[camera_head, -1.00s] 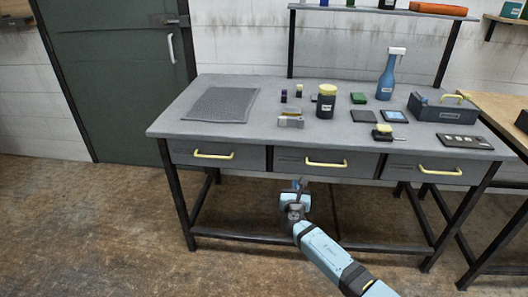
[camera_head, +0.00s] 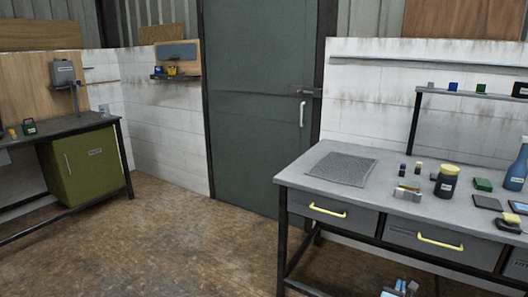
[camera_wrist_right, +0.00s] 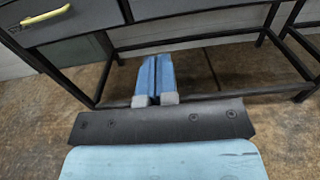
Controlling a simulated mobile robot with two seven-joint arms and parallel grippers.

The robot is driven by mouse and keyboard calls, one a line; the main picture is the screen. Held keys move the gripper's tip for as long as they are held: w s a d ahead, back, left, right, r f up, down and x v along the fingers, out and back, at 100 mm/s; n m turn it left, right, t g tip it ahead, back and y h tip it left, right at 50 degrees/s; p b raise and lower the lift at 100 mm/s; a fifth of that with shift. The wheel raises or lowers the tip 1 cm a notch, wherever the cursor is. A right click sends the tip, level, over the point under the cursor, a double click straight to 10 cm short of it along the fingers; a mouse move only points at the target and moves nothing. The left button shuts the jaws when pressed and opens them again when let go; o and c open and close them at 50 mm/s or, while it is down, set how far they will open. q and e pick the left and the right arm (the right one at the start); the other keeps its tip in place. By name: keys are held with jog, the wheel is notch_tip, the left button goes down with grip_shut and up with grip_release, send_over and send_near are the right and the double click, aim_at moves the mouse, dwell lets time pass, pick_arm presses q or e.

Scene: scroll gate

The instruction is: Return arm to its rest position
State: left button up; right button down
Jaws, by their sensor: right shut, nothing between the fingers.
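My right gripper (camera_head: 401,288) shows at the bottom edge of the head view, below the drawers of the grey workbench (camera_head: 300,180). Most of the right arm is out of the head view. My left gripper is not in view.
A mat (camera_head: 340,169), a dark jar with a yellow lid (camera_head: 446,182) and a blue spray bottle (camera_head: 517,167) stand on the bench. A green door (camera_head: 255,110) is behind. A green cabinet (camera_head: 85,165) stands left. The floor (camera_head: 190,240) between is clear.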

jog(key=s+d+r+n+t+h, duration=0.1)
jog(key=d+r, duration=0.3)
jog(key=d, duration=0.6)
jog(key=s+d+r+n+h, duration=0.15)
jog(key=d+r, duration=0.25)
jog(key=d, duration=0.6)
jog(key=s+a+f+m+g+y, duration=0.3)
jog(key=s+a+f+m+y, duration=0.4)
jog(key=s+a+f+m, duration=0.6)
jog(key=s+a+f+m+g+y, duration=0.25)
jog(key=s+a+m+y, duration=0.25)
jog(key=s+a, duration=0.75)
jog(key=s+a+r+m+g+y, duration=0.1)
jog(key=s+a+r+m+y, duration=0.15)
jog(key=s+a+m, duration=0.6)
jog(key=a+m+t, duration=0.1)
jog(key=a+m, duration=0.2)
jog(key=a, duration=0.6)
pick_arm(q)
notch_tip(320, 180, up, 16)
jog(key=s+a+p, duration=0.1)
jog(key=p, duration=2)
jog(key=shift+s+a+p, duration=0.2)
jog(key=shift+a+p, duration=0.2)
pick_arm(e)
notch_tip(320, 180, up, 17)
jog(key=s+d, duration=0.1)
jog(key=shift+d, duration=0.35)
